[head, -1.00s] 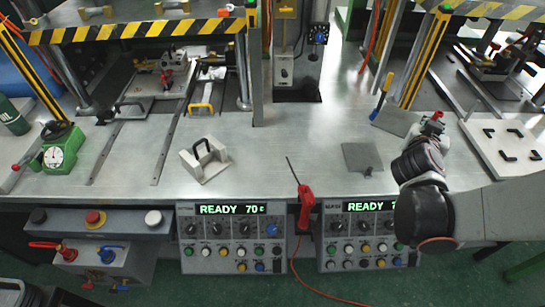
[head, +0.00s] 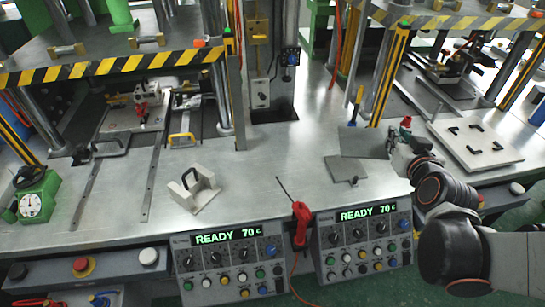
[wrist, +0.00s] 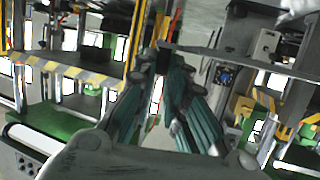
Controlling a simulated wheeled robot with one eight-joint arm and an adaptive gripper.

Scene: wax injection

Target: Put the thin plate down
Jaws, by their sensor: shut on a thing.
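The thin plate (head: 368,143) is a flat grey square above the right part of the steel bench in the head view. My gripper (head: 394,144) is at its right edge and shut on it. In the wrist view, my gripper (wrist: 162,62) has its teal fingers closed around a dark block, with the thin plate (wrist: 225,56) seen nearly edge-on beyond. A second grey plate (head: 342,168) with a small knob lies on the bench just in front. The held plate overlaps its far edge in the picture; I cannot tell the gap to the bench.
A screwdriver with a yellow and blue handle (head: 355,106) stands just behind the held plate. A white board with black corner pieces (head: 475,158) is to the right. A white block with a black handle (head: 194,189) and a red-handled tool (head: 300,224) are left. The bench centre is clear.

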